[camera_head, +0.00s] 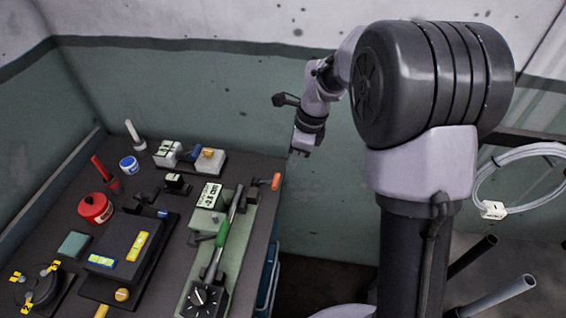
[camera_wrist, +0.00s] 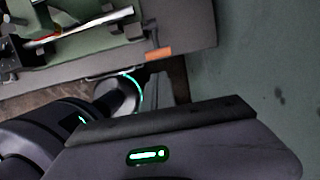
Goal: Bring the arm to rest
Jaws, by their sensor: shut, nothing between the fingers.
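My arm (camera_head: 318,95) is raised and bent in the head view, in front of the green and white wall. My gripper (camera_head: 301,152) hangs at its end, pointing down, beyond the right back corner of the workbench (camera_head: 262,165). It is shut and empty, and it appears clear of the bench and everything on it. In the wrist view a dark grey part with a green light, seemingly my own, fills the lower half. The fingertips cannot be made out there.
A white cable coil (camera_head: 492,208) hangs at right. The wrist view shows the orange handle (camera_wrist: 158,54).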

